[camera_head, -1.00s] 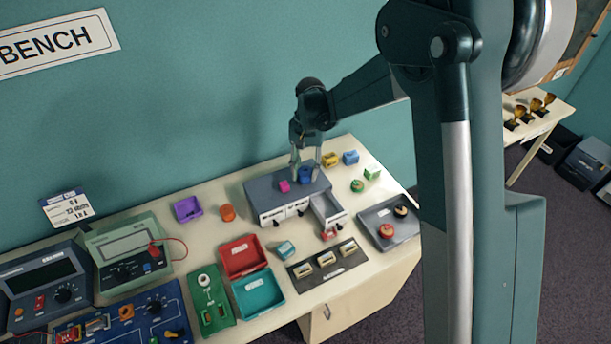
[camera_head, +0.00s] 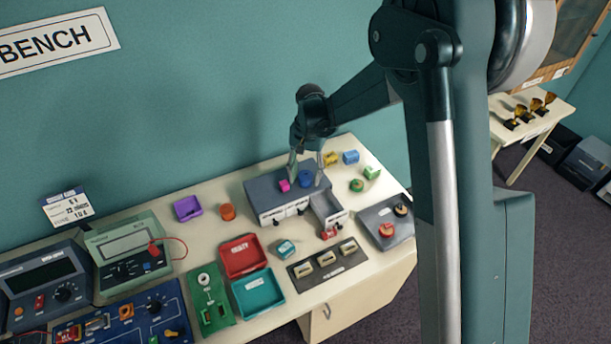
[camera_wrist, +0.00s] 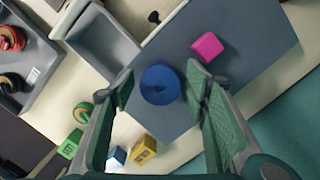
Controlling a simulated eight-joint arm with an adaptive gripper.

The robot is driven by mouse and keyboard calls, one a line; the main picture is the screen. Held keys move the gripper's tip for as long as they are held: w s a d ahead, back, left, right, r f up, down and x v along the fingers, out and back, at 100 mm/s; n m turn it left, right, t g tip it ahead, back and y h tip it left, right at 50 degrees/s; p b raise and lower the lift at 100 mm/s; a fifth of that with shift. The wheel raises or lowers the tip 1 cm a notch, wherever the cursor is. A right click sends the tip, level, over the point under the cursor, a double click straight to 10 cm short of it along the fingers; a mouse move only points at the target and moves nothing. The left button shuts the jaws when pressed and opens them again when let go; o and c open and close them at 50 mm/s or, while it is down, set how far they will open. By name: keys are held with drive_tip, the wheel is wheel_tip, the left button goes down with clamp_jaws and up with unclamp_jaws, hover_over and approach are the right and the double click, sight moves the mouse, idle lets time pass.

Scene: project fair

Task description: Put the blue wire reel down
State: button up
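The blue wire reel (camera_head: 306,179) rests on the grey top of a small drawer cabinet (camera_head: 268,190). It also shows in the wrist view (camera_wrist: 160,84), as a round blue shape on the grey surface. My gripper (camera_head: 306,170) is over the cabinet top. In the wrist view its two green-padded fingers (camera_wrist: 158,90) stand apart on either side of the reel, with a gap on each side. The gripper is open and holds nothing. A magenta block (camera_wrist: 207,47) lies beside the reel, near the right finger.
A drawer (camera_head: 327,208) of the cabinet stands open at its right front. A yellow block (camera_head: 331,159), a blue block (camera_head: 350,157) and green pieces are right of the cabinet. A grey tray (camera_head: 388,224) holds round pieces. Red (camera_head: 243,243) and teal trays are in front.

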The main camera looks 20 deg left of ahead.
sight(307, 171)
drive_tip(key=shift+r, duration=0.2)
wheel_tip(307, 171, up, 12)
drive_tip(key=w, duration=0.1)
drive_tip(key=shift+w, duration=0.4)
drive_tip(key=shift+f, duration=0.1)
idle(0.8)
